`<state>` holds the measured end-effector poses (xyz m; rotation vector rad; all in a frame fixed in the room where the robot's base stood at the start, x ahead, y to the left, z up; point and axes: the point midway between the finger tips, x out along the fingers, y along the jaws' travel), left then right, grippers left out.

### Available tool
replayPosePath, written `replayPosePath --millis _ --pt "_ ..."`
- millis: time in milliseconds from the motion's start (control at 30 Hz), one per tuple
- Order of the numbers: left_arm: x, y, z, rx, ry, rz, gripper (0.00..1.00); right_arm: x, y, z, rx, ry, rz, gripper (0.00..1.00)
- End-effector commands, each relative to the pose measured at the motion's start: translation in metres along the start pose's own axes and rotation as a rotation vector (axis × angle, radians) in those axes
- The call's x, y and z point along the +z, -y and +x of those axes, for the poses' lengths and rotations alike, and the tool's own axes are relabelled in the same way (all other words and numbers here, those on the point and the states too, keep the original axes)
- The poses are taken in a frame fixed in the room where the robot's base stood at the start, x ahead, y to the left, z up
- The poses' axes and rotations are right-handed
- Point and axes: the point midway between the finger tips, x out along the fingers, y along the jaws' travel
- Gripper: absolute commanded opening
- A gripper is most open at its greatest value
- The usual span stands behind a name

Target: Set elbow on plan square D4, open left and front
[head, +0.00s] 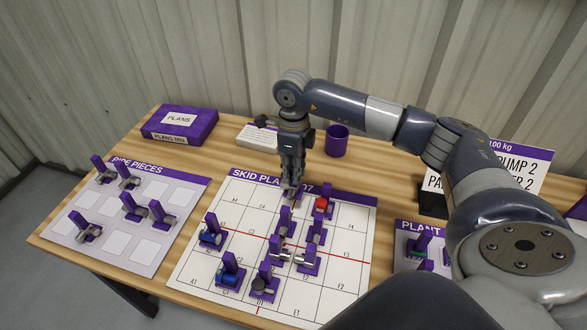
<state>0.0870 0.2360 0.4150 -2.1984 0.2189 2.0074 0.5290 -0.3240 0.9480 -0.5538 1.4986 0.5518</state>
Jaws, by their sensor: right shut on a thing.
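The plan board (335,290), headed SKID PLAN, lies on the table with a lettered grid and red lines. Several purple-based pipe pieces stand on it. My right gripper (291,186) points down over the far middle of the board, shut on a small purple and grey piece (290,196), the elbow by its place in the jaws. The fingers hide much of it, so its openings and whether it touches the board cannot be told. A piece with a purple upright (284,221) stands just nearer. The D4 label cannot be read. My left gripper is not in view.
A red-topped piece (322,206) stands right of the gripper. Blue pieces (211,237) stand on the board's left. The pipe pieces sheet (145,252) lies left, a plant sheet (405,233) right. A purple box (180,123) and purple cup (337,140) stand behind.

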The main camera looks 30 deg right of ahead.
Motion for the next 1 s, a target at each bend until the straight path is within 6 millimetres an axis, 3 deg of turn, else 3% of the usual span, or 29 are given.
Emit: replayPosePath --millis 467,1000 --pt "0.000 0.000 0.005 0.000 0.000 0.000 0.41 0.000 0.000 0.006 0.000 0.001 0.000 0.00" --pt "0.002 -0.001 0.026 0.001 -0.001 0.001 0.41 0.000 0.000 0.033 0.000 0.000 0.000 0.00"
